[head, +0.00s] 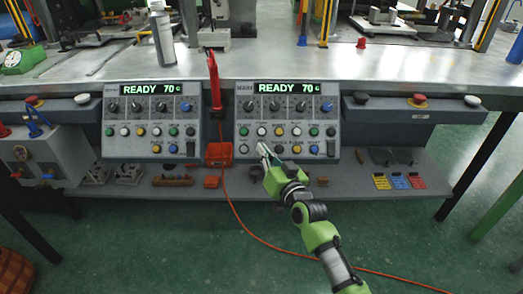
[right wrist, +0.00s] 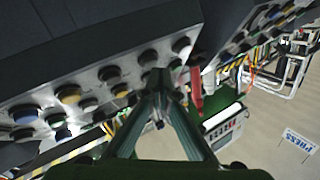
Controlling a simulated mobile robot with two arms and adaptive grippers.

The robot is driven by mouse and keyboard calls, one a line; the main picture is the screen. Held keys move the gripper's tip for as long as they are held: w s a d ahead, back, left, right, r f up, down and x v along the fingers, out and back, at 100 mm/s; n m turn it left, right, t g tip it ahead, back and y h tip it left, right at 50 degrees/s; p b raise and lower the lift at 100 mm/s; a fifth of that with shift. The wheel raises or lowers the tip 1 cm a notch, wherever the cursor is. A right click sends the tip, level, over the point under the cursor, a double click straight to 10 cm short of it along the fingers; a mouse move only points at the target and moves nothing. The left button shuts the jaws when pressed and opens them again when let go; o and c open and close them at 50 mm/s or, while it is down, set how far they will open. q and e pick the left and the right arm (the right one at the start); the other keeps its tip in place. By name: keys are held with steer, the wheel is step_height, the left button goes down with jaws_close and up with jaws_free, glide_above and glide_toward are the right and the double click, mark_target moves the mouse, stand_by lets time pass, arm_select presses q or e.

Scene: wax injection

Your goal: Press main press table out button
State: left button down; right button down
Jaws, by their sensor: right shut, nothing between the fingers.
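The main control panel (head: 288,115) is the right one of two grey panels under the bench and its green display reads "READY 70". It has a row of black knobs and rows of coloured buttons; their small labels are not readable, so I cannot tell which is table out. My right gripper (head: 263,149) is shut and empty, its tips at the lower left buttons of this panel. In the right wrist view the shut fingertips (right wrist: 158,76) are close to the button rows (right wrist: 110,73); whether they touch a button is unclear. My left gripper is not in view.
A similar panel (head: 152,118) is on the left, with a red tool (head: 213,82) hanging between the panels. A red emergency button (head: 419,98) is at right. The lower shelf (head: 340,186) holds small parts and coloured cards. An orange cable (head: 240,225) runs over the floor.

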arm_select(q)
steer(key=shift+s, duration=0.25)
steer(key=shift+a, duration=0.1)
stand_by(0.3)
